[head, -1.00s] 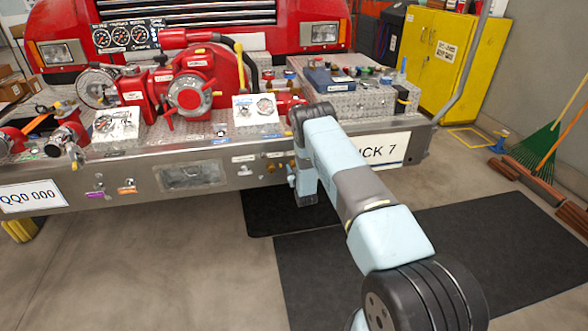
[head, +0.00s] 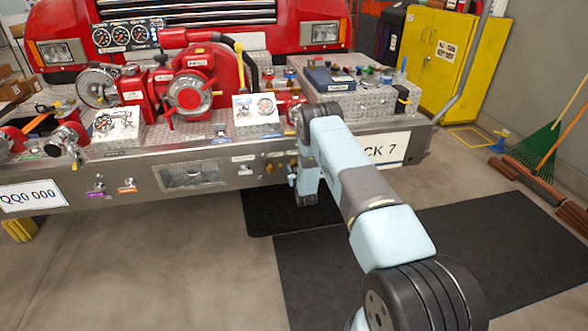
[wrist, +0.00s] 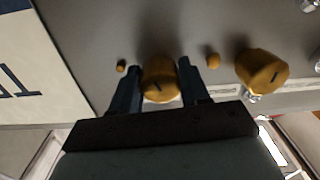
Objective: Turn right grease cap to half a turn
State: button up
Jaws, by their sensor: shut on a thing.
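A brass grease cap (wrist: 160,80) with a dark mark line on its face sits on the grey bumper face in the wrist view. My gripper (wrist: 158,82) is shut on it, with one dark finger on each side. A second brass grease cap (wrist: 262,70) is apart to the right in the wrist view, clear of the fingers. The gripped cap is the one nearer the number plate, the right one as seen from the head. In the head view my wrist (head: 308,185) is at the bumper's front face and largely hides the fingers and the gripped cap.
Small brass fittings (wrist: 213,60) stick out close beside the fingers. The number plate (head: 387,150) is just right of my arm. Red pump parts (head: 190,90) and gauges stand on the bumper above. The floor mat (head: 450,250) below is clear.

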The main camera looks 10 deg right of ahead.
jog(key=shift+s+d+f, duration=0.2)
jog(key=shift+f, duration=0.15)
jog(key=o, duration=1)
jog(key=shift+w+a+r, duration=0.15)
jog(key=shift+r, duration=0.05)
jog(key=shift+o, duration=0.2)
jog(key=s, duration=1.3)
jog(key=shift+s, duration=0.4)
